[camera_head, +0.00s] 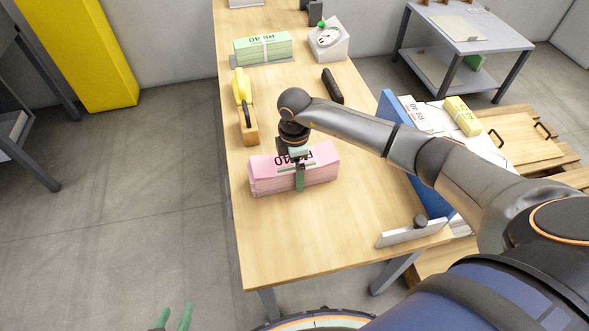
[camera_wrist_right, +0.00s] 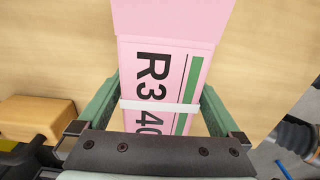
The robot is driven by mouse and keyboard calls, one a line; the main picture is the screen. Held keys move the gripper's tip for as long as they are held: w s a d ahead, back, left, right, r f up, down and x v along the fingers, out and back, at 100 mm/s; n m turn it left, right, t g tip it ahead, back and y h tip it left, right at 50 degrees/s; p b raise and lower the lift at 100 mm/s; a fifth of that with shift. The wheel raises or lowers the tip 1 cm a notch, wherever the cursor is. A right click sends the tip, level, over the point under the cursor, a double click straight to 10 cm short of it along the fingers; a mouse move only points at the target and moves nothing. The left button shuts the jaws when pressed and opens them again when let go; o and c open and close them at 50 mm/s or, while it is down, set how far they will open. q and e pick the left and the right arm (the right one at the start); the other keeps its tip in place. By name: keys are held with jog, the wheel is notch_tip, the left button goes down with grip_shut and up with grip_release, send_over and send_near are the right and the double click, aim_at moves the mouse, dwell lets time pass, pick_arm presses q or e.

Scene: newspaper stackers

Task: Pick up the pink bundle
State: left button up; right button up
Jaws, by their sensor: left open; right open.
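The pink bundle (camera_head: 322,166) lies on the wooden table, with a white band around its middle. It also shows in the right wrist view (camera_wrist_right: 165,65), with black lettering and a green stripe. My right gripper (camera_head: 298,172) is over its middle, pointing down. Its open green fingers straddle the bundle, one along each long side (camera_wrist_right: 158,95). In the head view one finger shows on the near face; the far finger is hidden. My left gripper (camera_head: 174,319) is open and empty at the bottom edge, over the floor.
Behind the bundle are a wooden block with a yellow-handled tool (camera_head: 246,105), a green bundle (camera_head: 263,48), a black object (camera_head: 332,86) and a white box (camera_head: 329,40). A blue panel (camera_head: 407,150) stands at the table's right edge. The near table is clear except a metal bracket (camera_head: 412,233).

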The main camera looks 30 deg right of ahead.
grip_shut()
jog(key=shift+w+r, duration=0.1)
jog(key=shift+r, duration=0.1)
dwell(0.7)
